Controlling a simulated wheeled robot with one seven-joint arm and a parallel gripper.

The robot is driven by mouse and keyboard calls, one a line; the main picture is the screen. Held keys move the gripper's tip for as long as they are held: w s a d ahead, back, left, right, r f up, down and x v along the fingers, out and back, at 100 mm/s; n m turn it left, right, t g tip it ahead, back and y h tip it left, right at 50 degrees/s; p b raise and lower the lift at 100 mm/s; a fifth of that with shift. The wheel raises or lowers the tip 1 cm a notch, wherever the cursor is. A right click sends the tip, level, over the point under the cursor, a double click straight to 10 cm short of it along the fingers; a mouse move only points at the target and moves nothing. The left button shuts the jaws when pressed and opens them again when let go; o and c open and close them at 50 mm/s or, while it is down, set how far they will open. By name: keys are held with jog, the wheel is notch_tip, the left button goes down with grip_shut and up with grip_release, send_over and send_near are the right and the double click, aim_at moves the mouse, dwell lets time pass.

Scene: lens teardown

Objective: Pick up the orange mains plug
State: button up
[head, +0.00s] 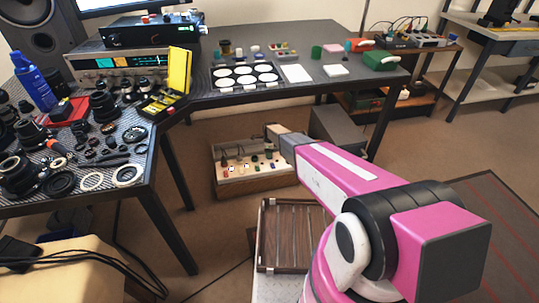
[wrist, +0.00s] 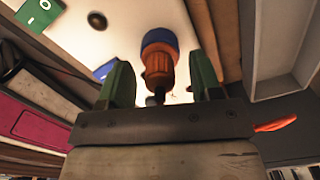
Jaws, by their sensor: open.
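The orange mains plug (wrist: 158,72) shows in the wrist view as an orange body with a blue ring-like part at its far end. A small dark stub shows at its near end. My gripper (wrist: 160,80) is open, with one green finger on each side of the plug. A gap shows between the plug and each finger, so it does not look gripped. In the head view, my gripper (head: 270,129) is at the far end of my pink arm, and its fingers are too small to make out. I cannot pick out the plug for certain there.
A low wooden box (head: 262,186) with small coloured parts on its pale panel stands on the floor below my gripper. A slatted wooden tray (head: 292,238) is nearer. The lens-covered table (head: 160,134) is left. Open floor (head: 440,150) lies right.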

jog(key=shift+f, duration=0.25)
jog(key=c, duration=0.9)
jog(key=shift+r, duration=0.15)
